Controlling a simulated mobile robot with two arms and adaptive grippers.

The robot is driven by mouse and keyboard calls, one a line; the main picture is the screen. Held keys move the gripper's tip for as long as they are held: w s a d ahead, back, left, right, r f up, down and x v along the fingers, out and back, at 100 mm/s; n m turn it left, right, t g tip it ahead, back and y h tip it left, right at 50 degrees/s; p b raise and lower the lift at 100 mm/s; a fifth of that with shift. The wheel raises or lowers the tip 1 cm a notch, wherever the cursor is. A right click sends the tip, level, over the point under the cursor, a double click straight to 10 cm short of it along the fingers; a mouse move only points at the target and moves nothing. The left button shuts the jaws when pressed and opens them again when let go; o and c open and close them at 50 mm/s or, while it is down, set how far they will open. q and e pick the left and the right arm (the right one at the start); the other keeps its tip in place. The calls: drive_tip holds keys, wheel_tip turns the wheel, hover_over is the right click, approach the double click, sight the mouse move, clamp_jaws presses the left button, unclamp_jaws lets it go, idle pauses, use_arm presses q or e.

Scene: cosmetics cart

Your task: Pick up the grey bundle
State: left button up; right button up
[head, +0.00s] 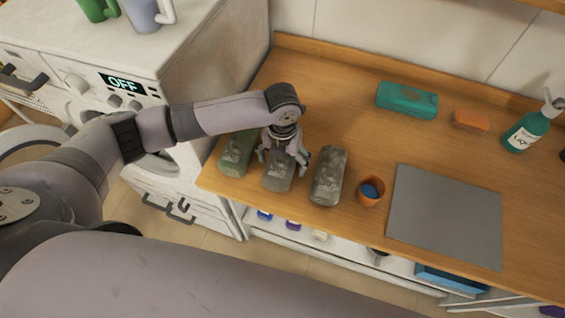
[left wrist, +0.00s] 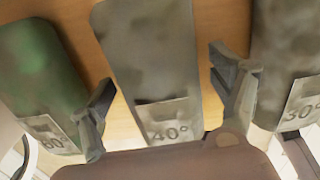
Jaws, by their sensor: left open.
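The grey bundle (head: 277,180) lies on the wooden counter between a green bundle (head: 237,152) and a darker mottled grey bundle (head: 329,176). In the left wrist view the middle grey bundle (left wrist: 155,60) carries a "40°" label, the green one (left wrist: 40,65) "60°" and the right one (left wrist: 285,45) "30°". My left gripper (head: 284,158) is open over the middle bundle; its fingers (left wrist: 165,90) show on either side of it, in the gaps to its neighbours. The gripper hides part of the bundle in the head view. My right gripper is not in view.
An orange cup (head: 371,192) with something blue inside stands right of the bundles, beside a grey mat (head: 445,215). A teal case (head: 407,99), an orange block (head: 471,120) and a soap bottle (head: 527,130) are at the back. A white washing machine (head: 200,75) stands left.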

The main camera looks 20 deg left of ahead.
use_arm(q)
drive_tip(key=shift+c, duration=0.3)
drive_tip(key=c, duration=1.3)
